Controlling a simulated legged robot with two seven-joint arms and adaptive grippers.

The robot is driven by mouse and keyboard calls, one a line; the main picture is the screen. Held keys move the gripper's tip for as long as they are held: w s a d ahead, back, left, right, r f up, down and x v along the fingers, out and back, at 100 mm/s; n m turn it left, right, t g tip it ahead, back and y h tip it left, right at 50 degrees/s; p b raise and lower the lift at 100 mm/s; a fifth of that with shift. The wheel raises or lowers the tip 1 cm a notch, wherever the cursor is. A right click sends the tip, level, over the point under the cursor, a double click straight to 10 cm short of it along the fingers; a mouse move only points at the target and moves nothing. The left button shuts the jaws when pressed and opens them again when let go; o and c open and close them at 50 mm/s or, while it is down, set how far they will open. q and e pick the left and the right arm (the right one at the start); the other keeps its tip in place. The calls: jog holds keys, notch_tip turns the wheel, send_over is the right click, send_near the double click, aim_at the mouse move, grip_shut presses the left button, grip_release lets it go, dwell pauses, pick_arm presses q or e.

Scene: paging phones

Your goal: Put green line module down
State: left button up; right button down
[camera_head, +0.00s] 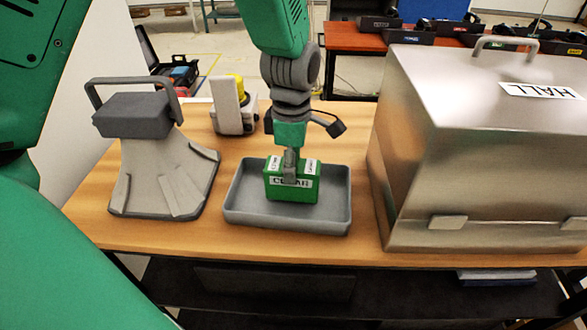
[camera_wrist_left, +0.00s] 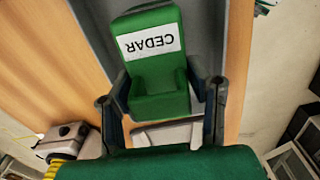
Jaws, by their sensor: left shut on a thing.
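The green line module (camera_head: 308,190) is a small box with a white label reading CEDAR. In the head view it is upright within the outline of the grey tray (camera_head: 243,216); I cannot tell whether its base touches the tray floor. My left gripper (camera_head: 290,172) comes down from above and is shut on the module. In the left wrist view the module (camera_wrist_left: 157,80) sits between the two dark fingers of the left gripper (camera_wrist_left: 165,98), its label upside down. My right gripper is not in view.
A large metal box (camera_head: 470,150) marked HALL stands close to the right of the tray. A grey stand with a handle (camera_head: 150,165) is to the left. A white and yellow device (camera_head: 232,110) is behind. The wooden table's front edge (camera_head: 300,254) is just before the tray.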

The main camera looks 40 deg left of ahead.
pick_arm(q)
jog(key=shift+s+a+f, duration=0.1)
jog(key=shift+s+f, duration=0.05)
jog(key=shift+f, duration=0.5)
jog(key=shift+a+f, duration=0.15)
jog(key=shift+a, duration=0.25)
jog(key=o, duration=1.4)
jog(key=shift+a, duration=0.2)
jog(key=shift+d, duration=0.3)
jog(key=shift+d+r, duration=0.15)
jog(key=shift+r, duration=0.1)
jog(key=r, duration=1)
jog(key=shift+a+r, duration=0.15)
jog(key=shift+a, duration=0.2)
jog(key=shift+d+r, duration=0.1)
jog(key=shift+r, duration=0.45)
jog(key=shift+d+r, duration=0.1)
jog(key=shift+d, duration=0.05)
